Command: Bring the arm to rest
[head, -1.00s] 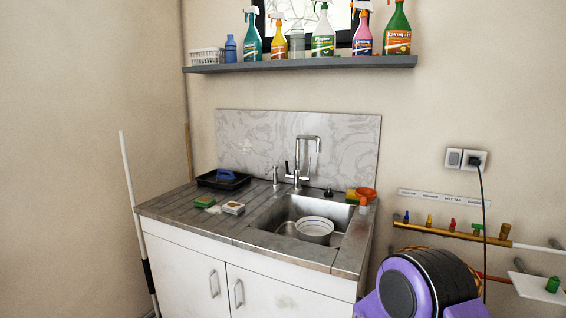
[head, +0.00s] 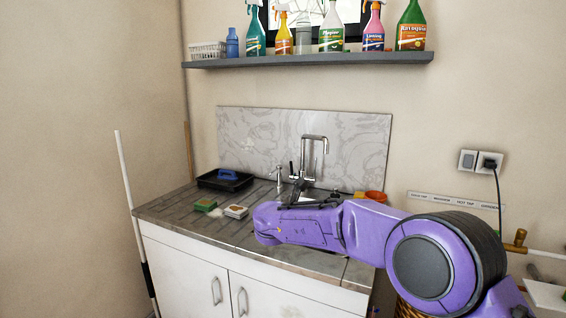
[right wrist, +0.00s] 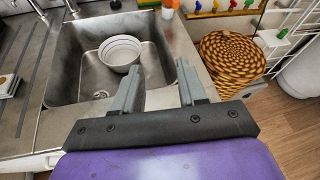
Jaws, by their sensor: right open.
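My right gripper (right wrist: 158,82) shows in the right wrist view, its two grey fingers apart with nothing between them. Its fingers are over the right front edge of the sink basin (right wrist: 75,75). A white bowl (right wrist: 120,52) sits in the basin, beyond the fingers. In the head view my purple right arm (head: 370,235) reaches in from the lower right across the counter and hides the basin and bowl. I cannot make out its fingers clearly there. My left gripper is not in view.
A tap (head: 302,170) stands behind the sink. A black tray (head: 224,180) and sponges (head: 205,205) lie on the left counter. A shelf (head: 310,60) of spray bottles hangs above. A woven basket (right wrist: 232,55) stands right of the sink.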

